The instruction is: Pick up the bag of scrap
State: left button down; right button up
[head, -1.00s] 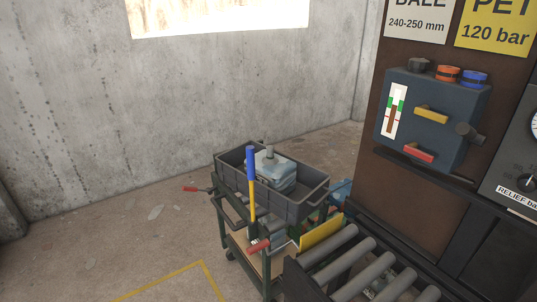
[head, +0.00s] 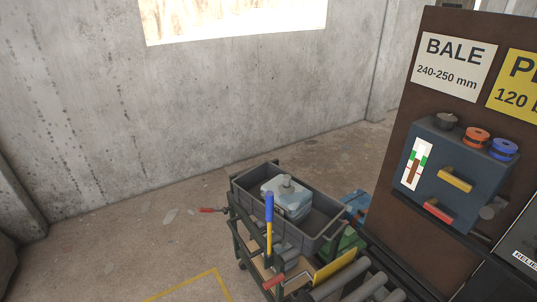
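A pale blue-grey bundle with a knob-like top (head: 287,197), seemingly the bag of scrap, sits in a dark grey open crate (head: 330,232). The crate rests on top of a dark green-framed cart (head: 243,240) in the middle of the head view. The bundle's lower part is partly hidden by the crate's near wall and by a blue-and-yellow handle. Neither of my grippers is in view.
The blue-and-yellow upright handle (head: 269,222) stands at the cart's near side. Grey rollers (head: 372,287) lie in front, right of the cart. A brown panel with a blue control box (head: 455,175) blocks the right. The floor at left is mostly clear.

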aim_at(293, 201)
jog(key=i+j, duration=0.2)
jog(key=i, duration=0.8)
jog(key=i+j+u, duration=0.15)
jog(key=i, duration=0.85)
jog(key=i+z, duration=0.25)
jog(key=z, duration=0.2)
jog(key=i+j+z, duration=0.2)
jog(key=z, duration=0.25)
jog(key=i+j+z, duration=0.2)
jog(key=z, duration=0.25)
jog(key=i+j+z, duration=0.15)
jog(key=j+z, duration=0.15)
jog(key=z, duration=0.15)
jog(key=i+j+z, duration=0.1)
jog(key=j+z, duration=0.2)
jog(key=z, duration=0.15)
jog(key=j+z, duration=1.15)
jog(key=j, duration=0.15)
